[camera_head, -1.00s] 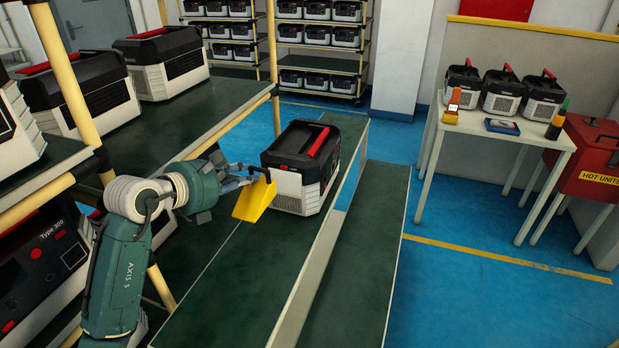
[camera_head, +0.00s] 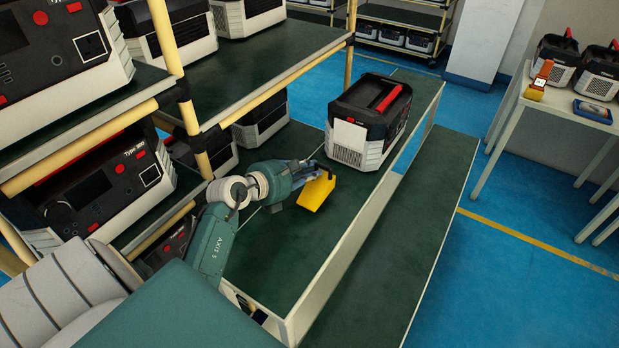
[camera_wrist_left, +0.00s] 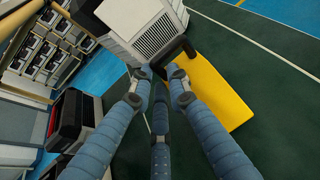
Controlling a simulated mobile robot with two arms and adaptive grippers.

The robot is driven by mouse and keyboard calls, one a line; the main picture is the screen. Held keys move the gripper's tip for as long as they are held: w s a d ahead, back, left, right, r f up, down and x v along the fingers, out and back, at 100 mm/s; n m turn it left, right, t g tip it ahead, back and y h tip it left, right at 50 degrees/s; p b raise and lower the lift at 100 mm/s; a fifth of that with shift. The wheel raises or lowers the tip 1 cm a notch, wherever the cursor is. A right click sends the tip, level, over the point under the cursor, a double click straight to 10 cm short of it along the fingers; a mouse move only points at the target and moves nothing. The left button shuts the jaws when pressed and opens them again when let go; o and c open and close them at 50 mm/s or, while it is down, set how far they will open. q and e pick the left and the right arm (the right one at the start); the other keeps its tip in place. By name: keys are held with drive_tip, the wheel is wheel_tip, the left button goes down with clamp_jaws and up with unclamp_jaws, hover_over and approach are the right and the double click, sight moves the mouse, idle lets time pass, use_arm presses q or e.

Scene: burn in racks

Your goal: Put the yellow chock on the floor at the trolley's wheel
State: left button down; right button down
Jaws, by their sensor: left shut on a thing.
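The yellow chock (camera_head: 316,193) is a wedge with a black handle. My left gripper (camera_head: 318,168) is shut on it and holds it over the green deck of the trolley (camera_head: 270,262), in front of a black and white unit. In the left wrist view the fingers (camera_wrist_left: 160,80) close around the black handle, and the yellow body of the chock (camera_wrist_left: 215,95) hangs to the right. The trolley's wheels do not show. My right gripper is not in view.
The black and white unit with a red handle (camera_head: 368,122) stands on the trolley deck. A rack with several units (camera_head: 240,90) is on the left. A second long green surface (camera_head: 420,240) lies to the right. Blue floor (camera_head: 510,280) is open beyond it, before a white table (camera_head: 520,100).

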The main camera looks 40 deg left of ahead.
use_arm(q)
drive_tip(key=shift+f, duration=1.4)
drive_tip(key=c, duration=1.7)
unclamp_jaws()
drive_tip(key=shift+f, duration=0.15)
drive_tip(key=shift+o, duration=0.2)
